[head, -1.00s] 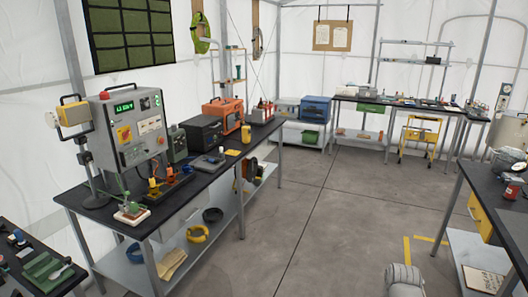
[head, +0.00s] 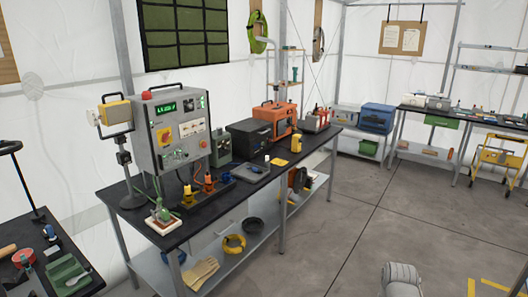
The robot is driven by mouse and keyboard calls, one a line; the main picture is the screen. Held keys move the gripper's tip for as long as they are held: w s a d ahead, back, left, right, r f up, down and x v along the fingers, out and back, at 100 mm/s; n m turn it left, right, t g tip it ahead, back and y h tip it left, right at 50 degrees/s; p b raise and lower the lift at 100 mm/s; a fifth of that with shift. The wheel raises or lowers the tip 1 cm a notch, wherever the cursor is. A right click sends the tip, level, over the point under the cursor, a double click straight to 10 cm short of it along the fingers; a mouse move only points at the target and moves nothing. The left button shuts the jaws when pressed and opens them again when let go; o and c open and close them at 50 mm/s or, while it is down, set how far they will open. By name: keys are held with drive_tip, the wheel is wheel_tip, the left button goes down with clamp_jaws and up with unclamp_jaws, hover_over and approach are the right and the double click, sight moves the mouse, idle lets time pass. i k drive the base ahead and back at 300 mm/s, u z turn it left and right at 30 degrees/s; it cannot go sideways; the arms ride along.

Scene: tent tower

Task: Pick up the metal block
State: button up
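I cannot pick out a metal block for certain in the head view. The long black-topped workbench (head: 150,237) carries several small items that are too small to tell apart at this distance. A grey rounded part of my own body shows at the bottom edge, right of the middle. My gripper's fingers are not in view.
A grey control cabinet (head: 172,130), a black case (head: 250,140) and an orange case (head: 275,118) stand on the workbench. A yellow cable coil (head: 234,244) lies on its lower shelf. A tool table fills the lower left.

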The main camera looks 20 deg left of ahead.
sight(52, 254)
drive_tip(key=u, duration=0.25)
drive_tip(key=i, duration=0.7)
drive_tip(key=u, duration=0.8)
drive_tip(key=i, duration=0.5)
drive_tip(key=u, duration=0.85)
drive_tip(key=i, duration=0.85)
drive_tip(key=u, duration=0.45)
drive_tip(key=k, duration=0.9)
drive_tip(key=u, duration=0.05)
